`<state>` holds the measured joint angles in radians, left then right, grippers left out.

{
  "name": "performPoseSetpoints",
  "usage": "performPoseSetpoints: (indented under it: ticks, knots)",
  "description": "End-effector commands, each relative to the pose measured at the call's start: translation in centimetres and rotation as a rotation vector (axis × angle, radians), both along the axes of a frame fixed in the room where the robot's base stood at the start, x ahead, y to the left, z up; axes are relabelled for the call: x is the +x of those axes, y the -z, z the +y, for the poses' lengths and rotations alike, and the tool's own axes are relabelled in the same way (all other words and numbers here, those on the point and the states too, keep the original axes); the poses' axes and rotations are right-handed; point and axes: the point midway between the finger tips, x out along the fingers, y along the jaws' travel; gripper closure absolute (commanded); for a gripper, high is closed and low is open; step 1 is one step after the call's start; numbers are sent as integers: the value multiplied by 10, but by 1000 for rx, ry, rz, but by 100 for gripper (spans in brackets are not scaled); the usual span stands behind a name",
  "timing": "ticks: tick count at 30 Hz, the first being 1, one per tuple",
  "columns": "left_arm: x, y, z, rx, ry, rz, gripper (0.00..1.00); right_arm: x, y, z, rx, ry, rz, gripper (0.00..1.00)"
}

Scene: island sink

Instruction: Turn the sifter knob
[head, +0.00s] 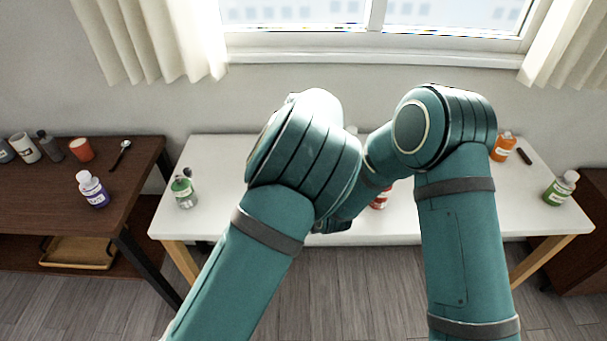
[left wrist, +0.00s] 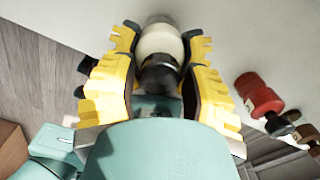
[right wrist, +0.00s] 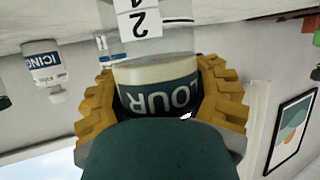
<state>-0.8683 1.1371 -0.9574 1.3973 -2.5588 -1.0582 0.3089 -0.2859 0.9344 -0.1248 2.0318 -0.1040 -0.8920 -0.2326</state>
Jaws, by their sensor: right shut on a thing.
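The sifter (right wrist: 155,72) shows in the right wrist view as a cylinder with a clear numbered section, a cream band and a dark band with white flour lettering. My right gripper (right wrist: 158,80) is shut on it around the cream and dark bands. In the left wrist view, a rounded cream and black part (left wrist: 160,45), apparently the sifter with its knob end, lies between the fingers of my left gripper (left wrist: 162,62). Those fingers are spread, one on each side, with a gap beside the black part.
The white table (head: 220,150) holds a green-labelled bottle (head: 184,192), a red bottle (head: 380,199), an orange bottle (head: 503,146) and another green bottle (head: 559,188). A dark brown table (head: 40,205) with bottles and cups stands at left. A window is behind.

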Motion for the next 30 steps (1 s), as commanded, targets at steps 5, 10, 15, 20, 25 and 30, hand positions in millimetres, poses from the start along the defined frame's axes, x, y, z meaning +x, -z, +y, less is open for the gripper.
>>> performPoseSetpoints:
  ticks: [5,10,15,20,25,30]
  knots:
    - [0,0,0,0,-1,0,29,-1,2,-1,-2,0,4,85]
    - [0,0,0,0,-1,0,29,-1,2,-1,-2,0,4,85]
    - [0,-12,0,-1,-1,-3,29,-1,2,-1,-2,0,4,85]
    - [0,-40,-1,-1,0,-4,29,-1,2,-1,-2,0,4,85]
    - [0,-76,-1,-2,1,-4,29,-1,2,-1,-2,0,4,85]
    - [0,-103,0,-1,0,-4,29,-1,2,-1,-2,0,4,85]
